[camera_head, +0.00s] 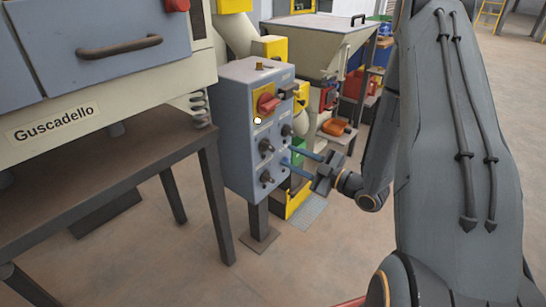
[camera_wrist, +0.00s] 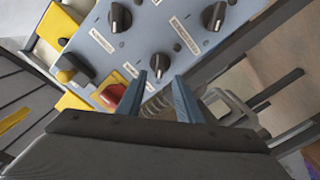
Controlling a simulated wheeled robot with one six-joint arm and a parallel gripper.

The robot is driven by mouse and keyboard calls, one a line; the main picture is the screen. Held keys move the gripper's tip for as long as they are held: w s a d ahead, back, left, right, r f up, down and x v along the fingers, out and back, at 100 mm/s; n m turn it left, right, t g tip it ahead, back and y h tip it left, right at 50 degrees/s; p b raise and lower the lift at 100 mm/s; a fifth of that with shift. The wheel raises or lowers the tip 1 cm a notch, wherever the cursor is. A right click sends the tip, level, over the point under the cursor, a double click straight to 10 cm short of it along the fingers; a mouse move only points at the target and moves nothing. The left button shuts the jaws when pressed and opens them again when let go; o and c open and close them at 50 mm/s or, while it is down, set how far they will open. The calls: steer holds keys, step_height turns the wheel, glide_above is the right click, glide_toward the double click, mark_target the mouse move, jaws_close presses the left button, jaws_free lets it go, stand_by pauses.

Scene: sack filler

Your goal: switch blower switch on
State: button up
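The blue-grey control box (camera_head: 238,125) stands on a post and carries several black rotary knobs and a red-and-yellow main switch (camera_head: 267,104). I cannot read the small labels, so I cannot tell which knob is the blower switch. My gripper (camera_head: 289,156) is at the right side of the box, its two blue fingers apart and empty, pointing at the panel. In the wrist view my gripper (camera_wrist: 160,76) is open, and one black knob (camera_wrist: 161,62) shows just beyond the gap between the fingertips. Whether the fingers touch the panel cannot be told.
A bench (camera_head: 120,165) with a machine marked Guscadello (camera_head: 55,122) stands at the left. A cream hopper (camera_head: 315,40) and yellow machine parts stand behind the box. In the wrist view the red handle (camera_wrist: 115,93) is close to the left finger. The floor in front is clear.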

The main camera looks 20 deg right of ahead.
mark_target(272, 148)
steer(key=x, duration=0.7)
steer(key=shift+w+a, duration=0.25)
jaws_close()
